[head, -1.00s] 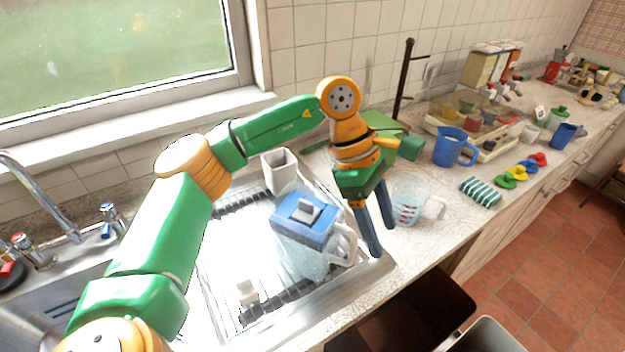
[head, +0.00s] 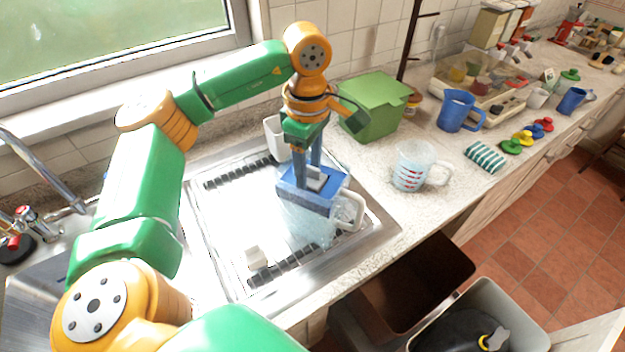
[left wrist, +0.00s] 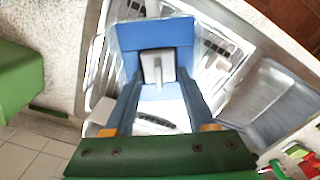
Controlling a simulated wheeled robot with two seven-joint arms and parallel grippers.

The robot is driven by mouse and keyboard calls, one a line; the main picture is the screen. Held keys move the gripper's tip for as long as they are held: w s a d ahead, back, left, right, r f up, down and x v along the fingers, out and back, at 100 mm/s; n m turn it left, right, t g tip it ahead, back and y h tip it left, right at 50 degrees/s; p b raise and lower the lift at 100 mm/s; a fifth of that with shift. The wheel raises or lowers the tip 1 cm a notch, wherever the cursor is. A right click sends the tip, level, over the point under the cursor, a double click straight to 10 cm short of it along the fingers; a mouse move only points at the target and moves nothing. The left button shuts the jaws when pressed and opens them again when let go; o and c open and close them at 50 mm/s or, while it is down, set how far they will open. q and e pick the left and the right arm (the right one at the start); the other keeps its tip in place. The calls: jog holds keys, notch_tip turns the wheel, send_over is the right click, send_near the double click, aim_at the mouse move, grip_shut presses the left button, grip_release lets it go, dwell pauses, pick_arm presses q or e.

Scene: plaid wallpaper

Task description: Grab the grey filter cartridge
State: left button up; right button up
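The grey filter cartridge (head: 317,179) stands up from the blue top (head: 330,201) of a clear water pitcher (head: 306,222) on the metal drainboard. My left gripper (head: 308,176) points down over the blue top, with its fingers at the cartridge. In the left wrist view the grey cartridge (left wrist: 157,67) shows between the two finger tips (left wrist: 159,74), which are apart with gaps beside it. The gripper looks open and not clamped on it. The cartridge's lower part is hidden in the top. My right gripper is not in view.
A white container (head: 275,140) stands behind the pitcher and a small white piece (head: 256,257) lies in front. A green box (head: 374,108), a clear measuring jug (head: 410,168) and a blue jug (head: 457,112) stand to the right. Open bins (head: 480,300) are below the counter's edge.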

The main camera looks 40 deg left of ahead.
pick_arm(q)
grip_shut()
